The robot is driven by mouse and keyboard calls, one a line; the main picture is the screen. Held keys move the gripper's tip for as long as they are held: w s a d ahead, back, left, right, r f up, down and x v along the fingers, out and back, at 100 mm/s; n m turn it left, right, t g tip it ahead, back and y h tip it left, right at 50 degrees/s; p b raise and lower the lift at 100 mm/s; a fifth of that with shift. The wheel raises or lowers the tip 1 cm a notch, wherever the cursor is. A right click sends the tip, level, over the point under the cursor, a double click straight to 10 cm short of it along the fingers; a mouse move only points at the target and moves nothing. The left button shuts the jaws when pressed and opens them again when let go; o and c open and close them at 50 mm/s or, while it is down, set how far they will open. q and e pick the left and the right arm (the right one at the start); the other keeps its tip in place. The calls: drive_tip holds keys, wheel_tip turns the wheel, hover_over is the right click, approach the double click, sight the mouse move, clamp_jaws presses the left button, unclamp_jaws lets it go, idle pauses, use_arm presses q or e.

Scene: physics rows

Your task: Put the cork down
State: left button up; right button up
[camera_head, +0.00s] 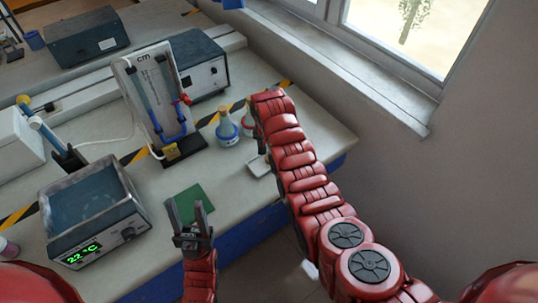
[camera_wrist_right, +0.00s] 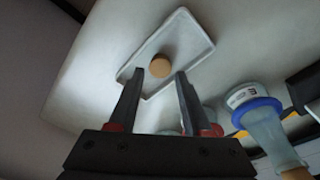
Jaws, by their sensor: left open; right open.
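The cork (camera_wrist_right: 159,66) is a small round tan piece lying in a shallow white tray (camera_wrist_right: 197,36). My right gripper (camera_wrist_right: 162,78) is open, its fingertips apart on either side of the near edge of the cork, with gaps showing. My left gripper (camera_head: 188,211) is open and empty, pointing up in front of the green mat (camera_head: 188,200).
Flasks with blue collars stand near the tray, one (camera_head: 228,130) clear of my right arm, another partly behind it. A water bath (camera_head: 95,205) stands at the left. A tube stand (camera_head: 155,100) and a grey box (camera_head: 200,68) are farther back. The window wall is at the right.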

sight(268, 160)
drive_tip(key=r, duration=0.1)
drive_tip(key=r+b, duration=0.1)
drive_tip(key=r, duration=0.1)
drive_tip(key=r+b, duration=0.1)
drive_tip(key=r, duration=0.1)
drive_tip(key=shift+s+a, duration=0.15)
drive_tip(key=shift+s, duration=0.1)
drive_tip(key=r+p, duration=0.2)
drive_tip(key=r, duration=0.2)
drive_tip(key=shift+s+p, duration=0.3)
drive_tip(key=shift+p, duration=0.1)
drive_tip(key=shift+f, duration=0.15)
